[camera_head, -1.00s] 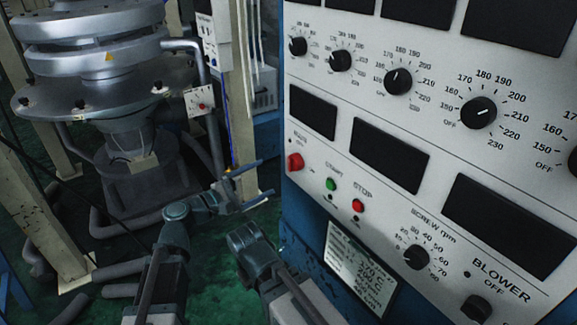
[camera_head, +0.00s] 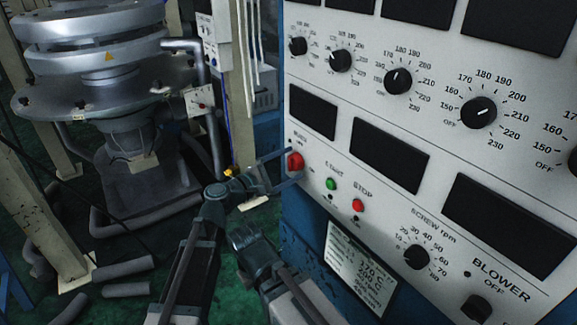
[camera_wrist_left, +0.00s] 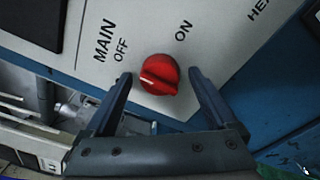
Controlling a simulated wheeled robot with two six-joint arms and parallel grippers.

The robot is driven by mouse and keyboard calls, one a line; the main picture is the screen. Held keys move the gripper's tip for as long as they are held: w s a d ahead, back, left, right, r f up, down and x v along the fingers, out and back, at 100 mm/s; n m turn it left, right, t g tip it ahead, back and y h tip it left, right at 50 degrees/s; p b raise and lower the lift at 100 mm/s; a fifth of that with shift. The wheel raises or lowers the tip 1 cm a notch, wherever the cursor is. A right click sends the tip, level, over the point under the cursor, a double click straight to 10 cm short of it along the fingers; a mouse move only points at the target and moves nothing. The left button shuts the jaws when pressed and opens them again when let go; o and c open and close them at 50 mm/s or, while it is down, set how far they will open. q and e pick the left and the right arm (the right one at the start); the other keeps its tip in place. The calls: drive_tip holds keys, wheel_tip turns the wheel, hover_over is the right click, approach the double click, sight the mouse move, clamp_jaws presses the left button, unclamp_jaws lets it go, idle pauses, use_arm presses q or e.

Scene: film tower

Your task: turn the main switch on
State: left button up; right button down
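The main switch is a round red knob (camera_head: 294,162) at the lower left of the white control panel (camera_head: 318,152). In the left wrist view the red knob (camera_wrist_left: 159,74) sits below the words MAIN, OFF and ON. Its white mark lies on its left side, towards OFF. My left gripper (camera_head: 290,168) is open at the panel, one finger on each side of the knob. In the left wrist view the fingers (camera_wrist_left: 161,76) flank the knob with gaps on both sides. My right arm shows at the bottom centre, but its fingers do not show.
A green button (camera_head: 331,184) and a red STOP button (camera_head: 358,206) are close right of the switch. Black dials and dark displays fill the panel. A paper label (camera_head: 359,272) is below. A metal machine (camera_head: 95,75) and a beige post (camera_head: 240,110) stand left.

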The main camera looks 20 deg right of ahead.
use_arm(q)
drive_tip(key=c, duration=1.3)
drive_tip(key=shift+c, duration=0.2)
drive_tip(key=m, duration=0.4)
drive_tip(key=shift+f+b, duration=0.15)
drive_tip(key=shift+b, duration=0.25)
drive_tip(key=m, duration=0.5)
drive_tip(key=shift+f+m+h+b, duration=0.1)
drive_tip(key=shift+m+h+b, duration=0.3)
drive_tip(key=m, duration=0.4)
drive_tip(key=shift+m+g, duration=0.3)
drive_tip(key=shift+m, duration=0.1)
drive_tip(key=shift+w+m+b, duration=0.1)
drive_tip(key=shift+m+b, duration=0.2)
drive_tip(key=shift+m, duration=2)
